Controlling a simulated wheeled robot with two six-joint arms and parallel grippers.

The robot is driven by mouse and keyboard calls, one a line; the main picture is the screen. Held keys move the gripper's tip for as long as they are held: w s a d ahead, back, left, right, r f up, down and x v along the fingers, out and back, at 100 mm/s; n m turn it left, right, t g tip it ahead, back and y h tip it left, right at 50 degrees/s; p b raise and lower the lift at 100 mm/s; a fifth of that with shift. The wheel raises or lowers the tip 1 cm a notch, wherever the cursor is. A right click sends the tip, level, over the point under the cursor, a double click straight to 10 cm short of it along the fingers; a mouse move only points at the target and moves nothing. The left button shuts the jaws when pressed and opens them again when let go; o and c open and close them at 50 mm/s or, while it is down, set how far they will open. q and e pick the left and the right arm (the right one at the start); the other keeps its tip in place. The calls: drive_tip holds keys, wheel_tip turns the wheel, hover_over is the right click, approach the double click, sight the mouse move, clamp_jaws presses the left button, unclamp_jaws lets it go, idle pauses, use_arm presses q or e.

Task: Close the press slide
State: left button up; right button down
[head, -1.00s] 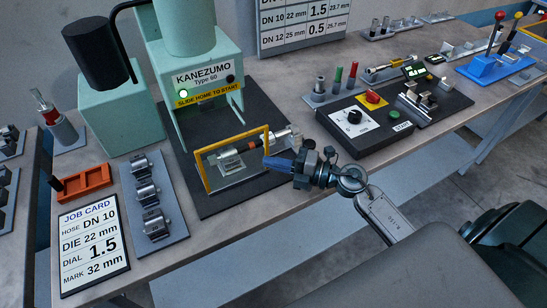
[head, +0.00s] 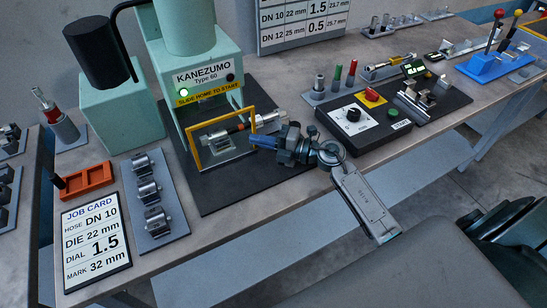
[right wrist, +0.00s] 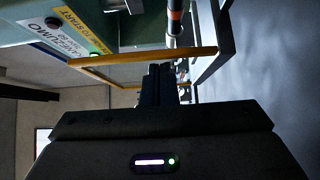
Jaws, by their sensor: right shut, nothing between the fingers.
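The mint-green press (head: 215,75), marked KANEZUMO Type 60, stands on a dark base plate at the left of the bench. Its slide has a yellow frame (head: 222,122), which also shows in the right wrist view (right wrist: 110,60). The frame stands upright in front of the press opening. A die block and a dark hose with an orange band (head: 238,127) show inside and behind it. My right gripper (head: 253,141) is shut and empty, its fingertips at the frame's right side; contact looks likely. The fingers also show in the right wrist view (right wrist: 160,84). My left gripper is out of view.
A control box (head: 352,124) with a dial stands right of the press. A die rack (head: 158,232), an orange tray (head: 88,181) and a job card (head: 95,245) lie at the left. The dark plate (head: 205,200) in front of the frame is bare.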

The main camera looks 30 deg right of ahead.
drive_tip(key=w, duration=0.5)
drive_tip(key=w+b, duration=0.1)
drive_tip(key=w, duration=0.3)
drive_tip(key=shift+w+a, duration=0.2)
drive_tip(key=shift+w, duration=0.2)
drive_tip(key=shift+r, duration=0.3)
drive_tip(key=shift+d, duration=0.15)
